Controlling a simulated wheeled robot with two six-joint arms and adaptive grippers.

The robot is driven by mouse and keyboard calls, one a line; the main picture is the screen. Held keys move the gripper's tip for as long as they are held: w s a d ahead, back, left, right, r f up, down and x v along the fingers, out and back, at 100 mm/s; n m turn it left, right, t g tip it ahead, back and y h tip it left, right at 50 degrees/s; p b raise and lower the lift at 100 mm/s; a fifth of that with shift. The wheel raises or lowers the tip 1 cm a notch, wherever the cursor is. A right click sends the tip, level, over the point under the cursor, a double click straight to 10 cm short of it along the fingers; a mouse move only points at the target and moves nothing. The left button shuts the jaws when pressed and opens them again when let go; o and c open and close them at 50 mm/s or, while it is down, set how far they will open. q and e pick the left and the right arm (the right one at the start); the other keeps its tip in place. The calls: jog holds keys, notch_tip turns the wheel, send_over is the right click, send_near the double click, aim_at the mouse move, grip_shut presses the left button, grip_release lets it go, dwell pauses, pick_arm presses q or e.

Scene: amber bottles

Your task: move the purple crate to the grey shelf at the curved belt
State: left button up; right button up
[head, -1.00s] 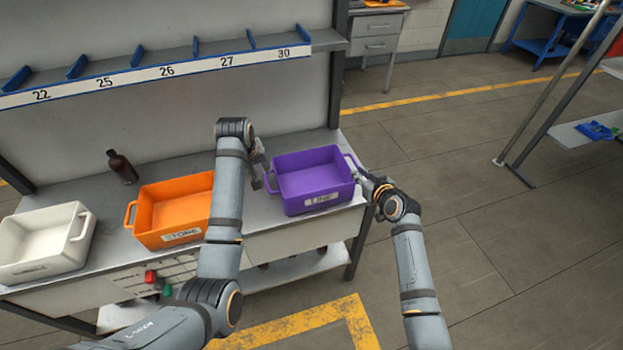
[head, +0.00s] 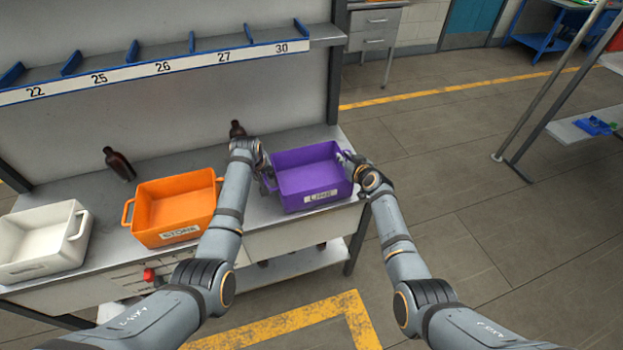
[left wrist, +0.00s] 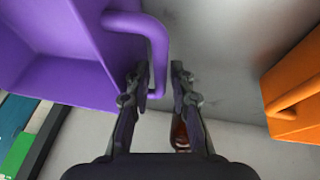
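The purple crate (head: 314,187), empty with a white label on its front, stands on the grey bench at its right end. My left gripper (head: 265,174) is at the crate's left handle. In the left wrist view, the left gripper (left wrist: 159,85) has its fingers apart, with the purple handle (left wrist: 157,45) reaching between them, nearer the left finger. My right gripper (head: 350,162) is at the crate's right handle; its fingers are too small and covered to judge. I cannot make out which surface is the grey shelf at the curved belt.
An orange crate (head: 168,210) and a white crate (head: 40,241) stand left on the bench (head: 107,208). Open floor (head: 450,190) lies right of the bench.

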pick_arm(q)
grip_shut()
pick_arm(e)
grip_shut()
pick_arm(q)
jog(key=shift+r, duration=0.1)
pick_arm(e)
jog(key=shift+r, duration=0.15)
